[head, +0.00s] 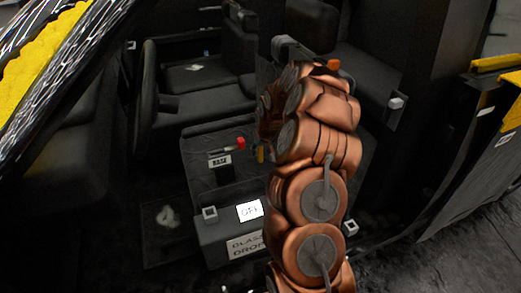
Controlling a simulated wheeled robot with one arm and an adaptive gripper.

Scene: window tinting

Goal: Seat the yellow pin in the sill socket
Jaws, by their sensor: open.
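A small yellow piece (260,153), which looks like the yellow pin, stands just left of my copper arm, partly covered by it. A small pale square fitting with a dark centre (210,213) sits on the left end of the dark box; a similar one (350,228) is right of my arm. I cannot tell which, if either, is the sill socket. My gripper (281,46) seems to be the dark grey end at the top of my arm, above and apart from the yellow piece. Its fingertips are not clear, and I see nothing held in it.
A dark box (228,230) bears a white card (249,210) and a lettered label. A red-knobbed lever (238,144) rises behind it. Another pale fitting (396,102) is at the right. Dark seats (205,75) fill the back; a yellow-edged panel (45,60) crosses the upper left.

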